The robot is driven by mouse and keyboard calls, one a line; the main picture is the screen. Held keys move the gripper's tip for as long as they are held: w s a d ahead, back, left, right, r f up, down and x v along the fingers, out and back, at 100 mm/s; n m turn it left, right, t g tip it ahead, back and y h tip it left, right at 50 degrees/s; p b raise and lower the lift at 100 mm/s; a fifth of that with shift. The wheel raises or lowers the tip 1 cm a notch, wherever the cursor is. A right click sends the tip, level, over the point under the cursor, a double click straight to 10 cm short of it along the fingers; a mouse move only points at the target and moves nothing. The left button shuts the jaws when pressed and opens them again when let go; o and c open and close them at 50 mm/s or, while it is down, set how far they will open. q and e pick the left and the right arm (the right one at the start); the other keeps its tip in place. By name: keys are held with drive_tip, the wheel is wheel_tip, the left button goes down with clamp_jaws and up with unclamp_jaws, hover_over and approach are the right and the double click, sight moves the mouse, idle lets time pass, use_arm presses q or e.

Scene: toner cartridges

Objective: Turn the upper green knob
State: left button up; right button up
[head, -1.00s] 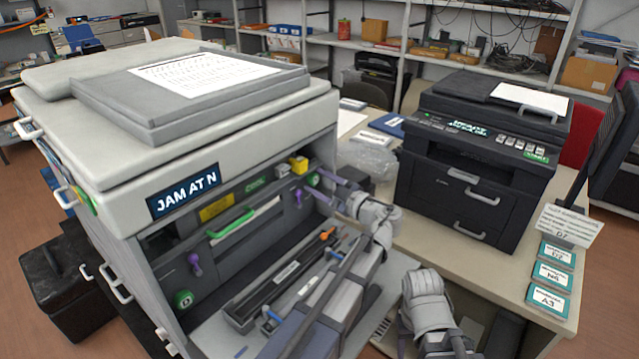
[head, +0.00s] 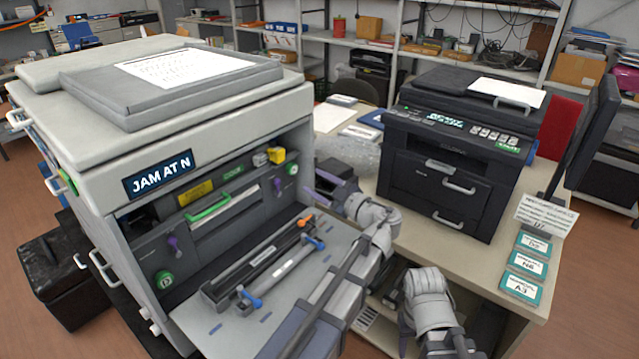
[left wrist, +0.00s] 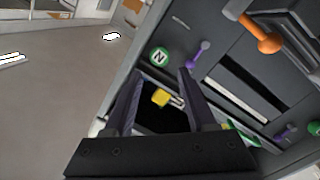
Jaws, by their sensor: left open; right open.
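The upper green knob (head: 291,169) is on the inner front panel of the large grey printer (head: 215,120), near its right end. In the left wrist view the green knob (left wrist: 159,56), marked N, shows just beyond the fingertips. My left gripper (head: 322,184) is open and empty, to the right of the knob and apart from it. In the left wrist view its two dark fingers (left wrist: 160,76) stand wide, with a yellow block (left wrist: 160,97) seen between them. A lower green knob (head: 164,280) is at the panel's lower left. My right gripper is not in view; only its arm shows.
Purple levers (head: 279,186) (left wrist: 198,52) sit close to the upper knob. A lowered tray (head: 235,338) carries parts with orange and blue ends. A black printer (head: 455,160) stands on the table to the right. A green handle (head: 208,210) crosses the panel.

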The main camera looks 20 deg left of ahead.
sight(294, 170)
use_arm(q)
drive_tip(key=shift+a, duration=0.15)
drive_tip(key=n, duration=0.3)
drive_tip(key=shift+s+t, duration=0.2)
drive_tip(key=shift+t, duration=0.1)
drive_tip(key=shift+x, duration=3.9)
clamp_jaws()
